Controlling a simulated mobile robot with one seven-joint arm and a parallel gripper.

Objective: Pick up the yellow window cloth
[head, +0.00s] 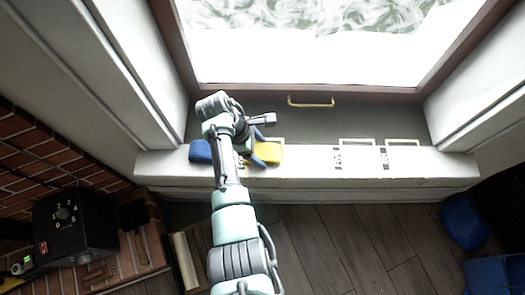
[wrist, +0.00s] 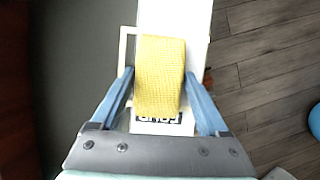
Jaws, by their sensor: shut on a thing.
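In the wrist view the yellow cloth (wrist: 162,75) is a textured folded piece between the two blue fingers. My gripper (wrist: 160,90) is shut on it, with one finger along each side. The cloth's near end lies over printed black lettering. My arm hides part of the ledge in the head view. I cannot tell whether the cloth is clear of the surface under it.
The window frame with a brass handle (head: 311,102) is behind. A black box (head: 75,232) stands at lower left.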

